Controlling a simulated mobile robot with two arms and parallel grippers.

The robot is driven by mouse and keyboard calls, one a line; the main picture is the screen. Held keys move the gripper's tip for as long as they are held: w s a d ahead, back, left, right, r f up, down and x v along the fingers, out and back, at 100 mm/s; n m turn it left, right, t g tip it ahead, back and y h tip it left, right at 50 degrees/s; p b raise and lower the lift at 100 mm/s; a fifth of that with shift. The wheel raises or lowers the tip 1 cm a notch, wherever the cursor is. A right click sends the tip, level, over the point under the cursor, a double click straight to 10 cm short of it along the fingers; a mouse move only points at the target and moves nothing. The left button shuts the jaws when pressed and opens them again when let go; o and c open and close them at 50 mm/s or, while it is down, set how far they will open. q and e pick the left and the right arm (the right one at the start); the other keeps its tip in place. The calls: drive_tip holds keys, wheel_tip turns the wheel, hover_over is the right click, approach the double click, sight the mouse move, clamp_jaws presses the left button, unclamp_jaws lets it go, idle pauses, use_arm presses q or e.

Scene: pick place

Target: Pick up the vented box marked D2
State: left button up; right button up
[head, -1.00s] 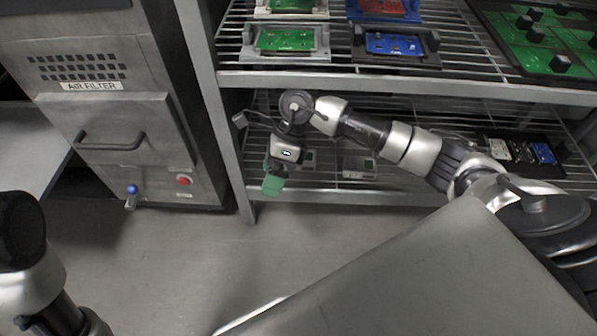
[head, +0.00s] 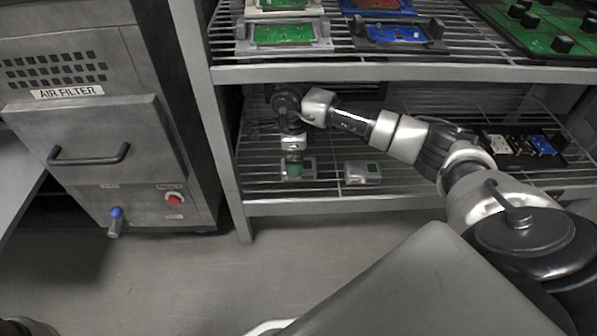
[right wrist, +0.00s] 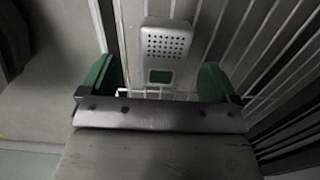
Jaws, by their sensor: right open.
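My right gripper (head: 293,167) is over the lower shelf, pointing down, with its green fingers open and empty. A small grey vented box (head: 308,168) lies on the shelf at the gripper, partly hidden by it. In the right wrist view a grey box (right wrist: 166,45) with a grid of vent holes and a green panel lies ahead of and between the open fingers (right wrist: 155,80), apart from them. A second grey box (head: 362,174) with a green patch lies to the right on the same shelf. No D2 marking is readable. My left gripper is out of view.
The upper shelf edge (head: 400,72) runs above my right arm, with trays of green and blue boards on top. A dark tray (head: 515,147) of parts sits at the lower shelf's right. An air filter cabinet (head: 95,120) stands left of the rack.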

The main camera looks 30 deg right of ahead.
drive_tip(key=f+b, duration=0.4)
drive_tip(key=f, duration=0.1)
drive_tip(key=shift+w+d+f+b, duration=0.1)
drive_tip(key=shift+w+d+b, duration=0.1)
drive_tip(key=shift+b, duration=0.15)
drive_tip(key=c, duration=1.1)
drive_tip(key=shift+o, duration=0.2)
drive_tip(key=shift+r, duration=0.2)
